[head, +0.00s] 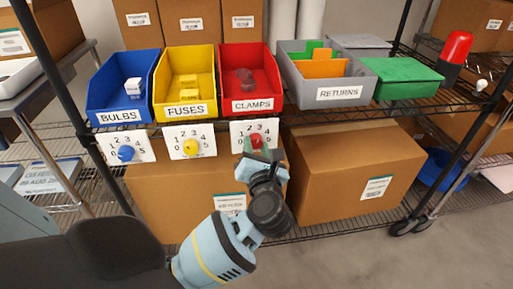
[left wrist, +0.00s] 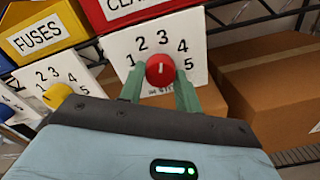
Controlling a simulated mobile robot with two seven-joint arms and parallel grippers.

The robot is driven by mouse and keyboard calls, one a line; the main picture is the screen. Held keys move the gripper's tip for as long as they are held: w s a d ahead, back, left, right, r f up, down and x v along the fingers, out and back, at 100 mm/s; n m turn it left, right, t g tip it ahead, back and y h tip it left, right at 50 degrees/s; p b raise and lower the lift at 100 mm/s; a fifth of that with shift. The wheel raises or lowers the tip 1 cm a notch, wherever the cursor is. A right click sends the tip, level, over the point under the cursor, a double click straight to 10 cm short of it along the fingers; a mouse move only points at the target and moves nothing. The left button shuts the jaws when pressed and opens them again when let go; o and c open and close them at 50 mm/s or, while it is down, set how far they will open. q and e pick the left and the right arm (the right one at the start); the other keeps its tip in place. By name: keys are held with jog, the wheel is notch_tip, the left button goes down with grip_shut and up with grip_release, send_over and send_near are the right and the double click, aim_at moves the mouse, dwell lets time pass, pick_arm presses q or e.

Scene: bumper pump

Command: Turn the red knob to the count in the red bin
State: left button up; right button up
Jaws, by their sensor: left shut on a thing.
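The red bin (head: 251,104), labelled CLAMPS, stands on the shelf and holds a few dark red pieces (head: 246,79) close together; I cannot tell their exact count. Below it is a white dial plate (head: 240,131) numbered up to 5. The red knob (left wrist: 160,70) sits at the plate's centre, its white mark pointing up, about at the 3. My left gripper (left wrist: 159,90) is shut on the red knob, with one green finger on each side. In the head view the gripper (head: 254,150) covers part of the plate and knob. My right gripper is not in view.
Left of it are a blue bin (head: 98,106) with a blue knob (head: 126,153) and a yellow bin (head: 161,95) with a yellow knob (head: 191,147). A grey RETURNS bin (head: 305,97) stands right. Cardboard boxes (head: 345,175) fill the lower shelf.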

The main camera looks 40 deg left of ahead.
pick_arm(q)
jog(key=n+b, duration=0.1)
jog(key=n, duration=0.2)
jog(key=shift+f, duration=0.15)
jog(key=n+b, duration=0.1)
jog(key=n, duration=0.1)
jog(key=shift+d+n+b, duration=0.1)
jog(key=shift+n+b, duration=0.2)
jog(key=shift+n, duration=0.1)
jog(key=shift+n+b, duration=0.35)
jog(key=shift+n, duration=0.45)
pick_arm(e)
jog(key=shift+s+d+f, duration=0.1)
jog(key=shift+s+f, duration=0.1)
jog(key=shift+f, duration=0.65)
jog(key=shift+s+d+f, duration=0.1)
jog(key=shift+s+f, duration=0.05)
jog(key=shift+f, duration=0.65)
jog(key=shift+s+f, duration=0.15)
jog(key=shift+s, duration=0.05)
pick_arm(q)
jog(key=o, duration=1)
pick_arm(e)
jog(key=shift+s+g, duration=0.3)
pick_arm(q)
jog(key=shift+d, duration=0.1)
